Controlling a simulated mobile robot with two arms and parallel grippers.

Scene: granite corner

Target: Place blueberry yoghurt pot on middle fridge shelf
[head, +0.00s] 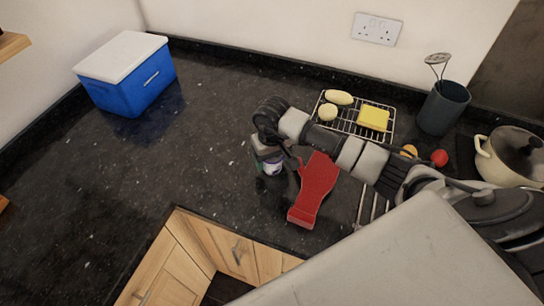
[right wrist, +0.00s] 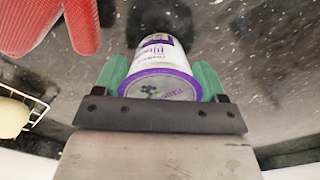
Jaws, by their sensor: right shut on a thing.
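The blueberry yoghurt pot (head: 274,168) is small and white with purple print. It also shows in the right wrist view (right wrist: 162,52), with its purple-rimmed lid towards the camera. My right gripper (head: 267,152) reaches in from the right and is shut on the pot, with a green finger pad on each side of it in the right wrist view (right wrist: 160,78). The pot is over the dark granite worktop (head: 200,165); I cannot tell whether it touches it. The fridge and its middle shelf are not in view. My left gripper is not in view.
A red oven glove (head: 317,185) lies right beside the pot. Behind my right arm are a wire rack (head: 347,125) with yellow food, a dark utensil pot (head: 443,108) and a cream pan (head: 506,160). A blue cool box (head: 130,85) stands back left. The worktop's left middle is clear.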

